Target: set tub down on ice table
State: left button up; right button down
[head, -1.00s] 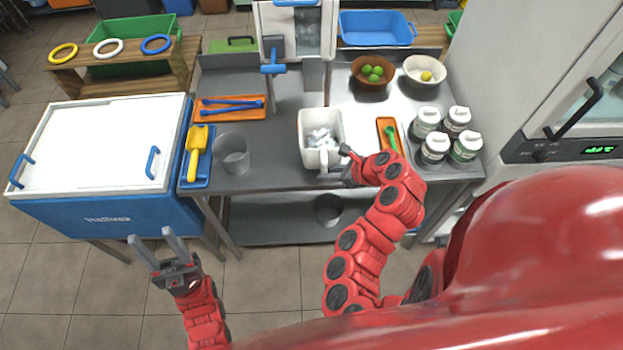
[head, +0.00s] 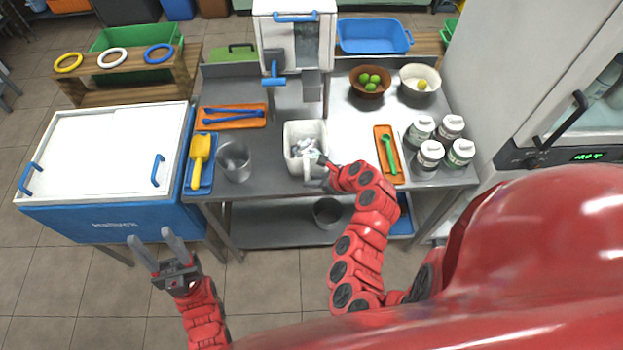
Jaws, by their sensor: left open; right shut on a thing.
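The white tub (head: 304,131) with pale ice-like pieces in it is at the middle of the steel table (head: 262,170), below the white machine. My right gripper (head: 318,172) is shut on the near side of the tub. I cannot tell whether the tub's base touches the table top. My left gripper (head: 158,248) is open and empty, low in front of the blue and white ice chest (head: 100,150).
A clear cup (head: 235,162) stands left of the tub. A yellow scoop (head: 200,158) lies on a blue tray. An orange tray with a green spoon (head: 389,153) and several jars (head: 430,154) are to the right. The white machine (head: 295,38) stands behind.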

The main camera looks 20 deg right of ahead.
jog(key=c, duration=0.8)
grip_release()
jog(key=shift+o, duration=0.2)
